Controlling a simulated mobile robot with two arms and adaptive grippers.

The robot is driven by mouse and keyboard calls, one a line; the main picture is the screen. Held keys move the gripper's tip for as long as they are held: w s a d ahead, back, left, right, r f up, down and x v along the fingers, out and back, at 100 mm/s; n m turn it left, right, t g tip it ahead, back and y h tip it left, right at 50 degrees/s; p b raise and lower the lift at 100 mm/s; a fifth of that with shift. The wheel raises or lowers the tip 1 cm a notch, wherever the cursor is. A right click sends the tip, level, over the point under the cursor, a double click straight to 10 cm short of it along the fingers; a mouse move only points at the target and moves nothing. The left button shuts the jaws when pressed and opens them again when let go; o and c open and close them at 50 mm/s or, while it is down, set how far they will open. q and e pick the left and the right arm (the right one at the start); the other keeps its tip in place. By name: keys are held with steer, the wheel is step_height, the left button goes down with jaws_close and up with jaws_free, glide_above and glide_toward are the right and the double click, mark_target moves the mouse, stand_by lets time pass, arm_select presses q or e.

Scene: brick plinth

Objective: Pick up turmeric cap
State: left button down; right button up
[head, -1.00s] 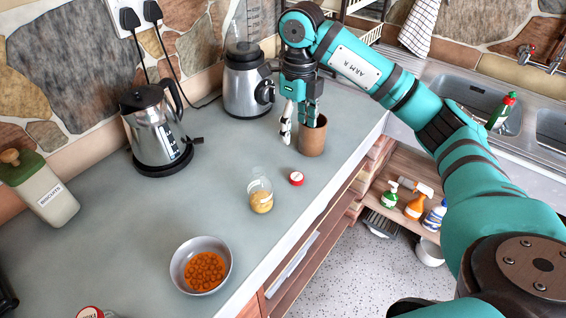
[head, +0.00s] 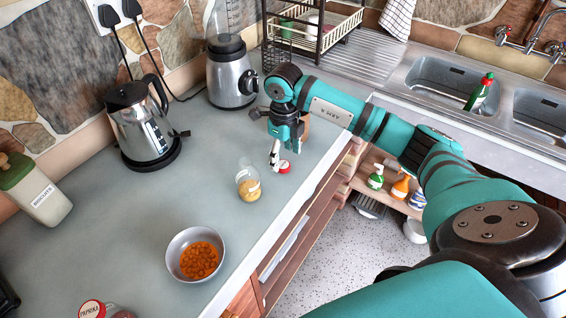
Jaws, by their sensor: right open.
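The turmeric cap (head: 285,168), a small red lid with a white side, lies on the grey counter to the right of an open glass jar (head: 248,186) with yellow contents. My right gripper (head: 283,155) points down just above the cap, with its fingertips very near it. It is open, with nothing seen between its fingers; one finger partly overlaps the cap in the picture. I cannot tell whether the fingers touch it. My left gripper is out of view.
A brown cup (head: 305,127) stands behind my right gripper, mostly hidden. A metal bowl of orange pieces (head: 176,269) and a paprika jar (head: 93,309) are nearer. The kettle (head: 141,125) and blender (head: 230,80) stand at the back. The counter's front edge is right of the cap.

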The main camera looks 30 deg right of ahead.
mark_target(285, 165)
steer(key=f, duration=0.2)
steer(key=f+p, duration=0.1)
steer(key=shift+d+f, duration=0.2)
steer(key=shift+d, duration=0.05)
steer(key=shift+f, duration=0.15)
steer(key=c, duration=0.6)
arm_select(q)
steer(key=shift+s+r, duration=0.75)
arm_select(e)
steer(key=shift+c, duration=1)
